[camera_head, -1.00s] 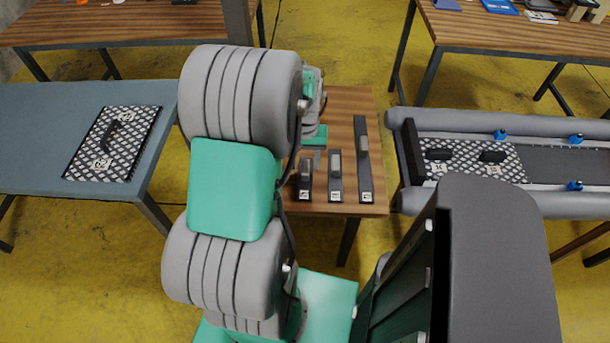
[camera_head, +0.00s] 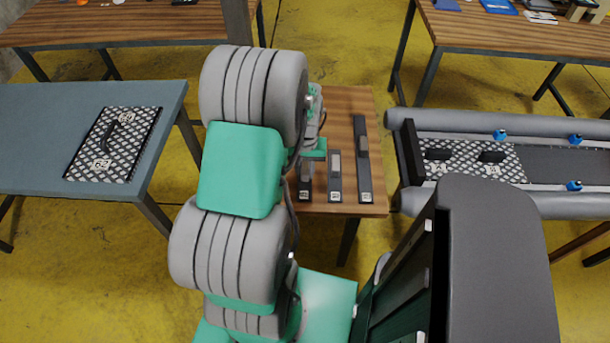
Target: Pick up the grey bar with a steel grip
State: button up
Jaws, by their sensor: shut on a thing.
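Three grey bars with raised grips lie side by side on a small wooden table. The left bar (camera_head: 305,190) is partly covered by my gripper, and its grip is mostly hidden. The middle bar (camera_head: 335,189) has a light, steel-coloured grip. The right bar (camera_head: 363,180) is longer and also has a grip. My gripper (camera_head: 308,168) is down at the left bar and shut on it. The fingers are small and largely hidden by my wrist. The left bar still appears to lie on the table.
The small wooden table (camera_head: 348,100) has bare room behind the bars. A blue-grey table (camera_head: 45,130) at left holds a patterned plate (camera_head: 125,160) with a handle. Wooden tables stand behind.

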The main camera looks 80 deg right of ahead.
aim_at(306, 170)
grip_shut()
jog(key=shift+r, duration=0.1)
jog(key=shift+r, duration=0.35)
notch_tip(306, 170, up, 3)
jog(key=shift+s+f, duration=0.1)
jog(key=shift+f, duration=0.05)
jog(key=s+a+r, duration=0.1)
jog(key=s+r, duration=0.9)
jog(key=s, duration=0.3)
jog(key=shift+s+a+r, duration=0.15)
jog(key=shift+s+r, duration=0.05)
jog(key=shift+s, duration=0.15)
